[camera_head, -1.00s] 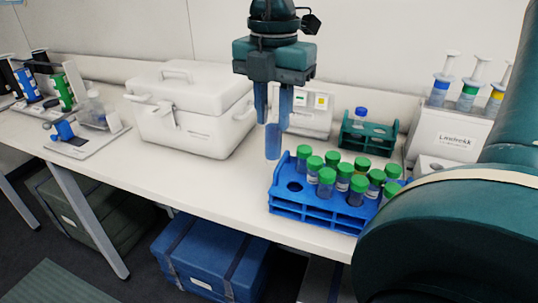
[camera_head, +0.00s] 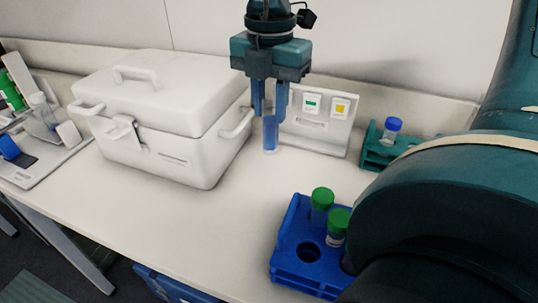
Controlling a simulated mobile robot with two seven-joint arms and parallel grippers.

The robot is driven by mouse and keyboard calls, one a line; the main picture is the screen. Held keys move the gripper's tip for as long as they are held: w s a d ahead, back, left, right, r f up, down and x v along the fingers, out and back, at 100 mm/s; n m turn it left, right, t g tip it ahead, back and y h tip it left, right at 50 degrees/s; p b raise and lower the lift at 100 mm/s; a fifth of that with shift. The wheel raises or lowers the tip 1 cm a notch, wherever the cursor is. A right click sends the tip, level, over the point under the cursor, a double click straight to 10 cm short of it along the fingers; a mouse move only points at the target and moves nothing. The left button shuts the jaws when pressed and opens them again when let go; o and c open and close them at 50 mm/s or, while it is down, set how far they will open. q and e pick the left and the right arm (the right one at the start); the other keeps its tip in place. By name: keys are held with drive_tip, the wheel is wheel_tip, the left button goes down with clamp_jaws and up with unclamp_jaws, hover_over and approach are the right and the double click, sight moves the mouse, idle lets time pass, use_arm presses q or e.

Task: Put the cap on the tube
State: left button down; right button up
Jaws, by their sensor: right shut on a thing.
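My right gripper (camera_head: 270,112) comes down from the top centre. It is shut on an upright, clear bluish tube (camera_head: 270,133), with the fingers around its upper part. The tube's top is hidden between the fingers, so I cannot tell whether it is capped. Its lower end is near the bench top; I cannot tell whether it touches. No loose cap shows clearly. A blue rack (camera_head: 284,262) at the lower right holds tubes with green caps (camera_head: 322,197), and a front hole is empty. My arm hides the rack's right part. My left gripper is not in view.
A white lidded box (camera_head: 165,115) stands left of the tube. A white panel with green and yellow labels (camera_head: 318,122) stands behind it. A teal rack (camera_head: 374,154) with a blue-capped tube (camera_head: 392,128) is at right. The bench front (camera_head: 215,225) is clear.

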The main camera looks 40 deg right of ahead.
sight(269, 151)
wheel_tip(269, 151, down, 11)
drive_tip(key=shift+s+a, duration=0.1)
idle(0.3)
drive_tip(key=shift+f, duration=0.1)
drive_tip(key=o, duration=0.5)
drive_tip(key=shift+f, duration=0.1)
drive_tip(key=o, duration=0.5)
drive_tip(key=shift+r, duration=0.7)
wheel_tip(269, 151, up, 11)
drive_tip(key=shift+r, duration=0.1)
